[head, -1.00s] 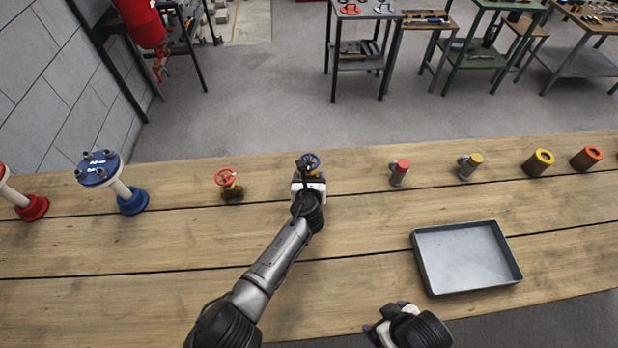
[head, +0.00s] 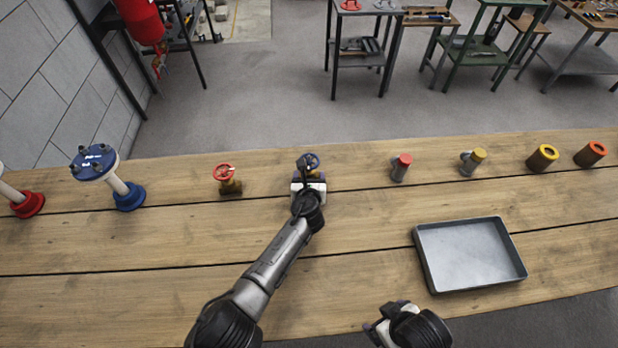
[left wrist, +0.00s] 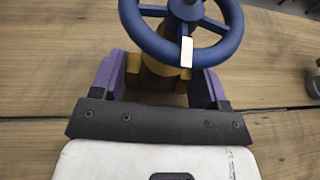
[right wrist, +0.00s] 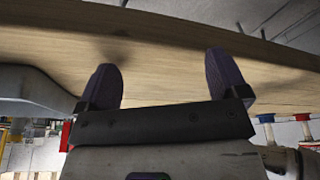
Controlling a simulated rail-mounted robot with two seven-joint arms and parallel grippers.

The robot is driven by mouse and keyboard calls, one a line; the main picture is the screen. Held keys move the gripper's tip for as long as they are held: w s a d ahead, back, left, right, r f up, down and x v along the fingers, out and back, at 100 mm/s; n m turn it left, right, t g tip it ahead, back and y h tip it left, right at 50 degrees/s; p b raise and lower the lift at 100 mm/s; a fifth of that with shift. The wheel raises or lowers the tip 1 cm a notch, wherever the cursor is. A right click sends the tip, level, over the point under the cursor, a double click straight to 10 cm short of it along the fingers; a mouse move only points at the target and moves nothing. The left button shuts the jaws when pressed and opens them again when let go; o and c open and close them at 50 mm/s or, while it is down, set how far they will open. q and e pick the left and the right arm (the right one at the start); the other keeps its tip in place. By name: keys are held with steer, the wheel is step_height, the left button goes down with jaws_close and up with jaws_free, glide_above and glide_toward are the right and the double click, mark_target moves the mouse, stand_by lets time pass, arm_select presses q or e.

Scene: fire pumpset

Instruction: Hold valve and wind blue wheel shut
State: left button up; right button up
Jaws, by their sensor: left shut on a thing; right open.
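The blue wheel (head: 308,161) sits on top of a brass valve standing on the wooden bench, near the middle of the head view. In the left wrist view the blue wheel (left wrist: 183,32) has a white mark on its near rim, and the brass valve body (left wrist: 158,75) shows below it. My left gripper (left wrist: 157,88) is shut on the valve body, with one purple finger on each side under the wheel. My right gripper (right wrist: 165,82) is open and empty; in the head view it is low, near the bench's front edge (head: 385,325).
A valve with a red wheel (head: 225,174) stands left of the blue one. Further left is a blue flanged pipe piece (head: 95,163). A grey tray (head: 470,257) lies front right. Bench between tray and left arm is clear.

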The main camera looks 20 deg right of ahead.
steer(key=shift+w+r, duration=0.2)
steer(key=shift+w, duration=0.15)
steer(key=shift+c, duration=0.3)
steer(key=w+d+r+n+t, duration=0.1)
steer(key=w+r+n+t, duration=0.15)
steer(key=w+r, duration=1.7)
steer(key=w+r+n+t, duration=0.2)
steer(key=w+r+t, duration=0.2)
steer(key=w+r, duration=1.6)
steer(key=n+g+y, duration=0.4)
steer(key=n+g, duration=0.6)
glide_toward(310, 158)
steer(key=shift+m+t, duration=0.25)
steer(key=x, duration=0.9)
steer(key=shift+s+f, duration=0.15)
steer(key=shift+f, duration=0.1)
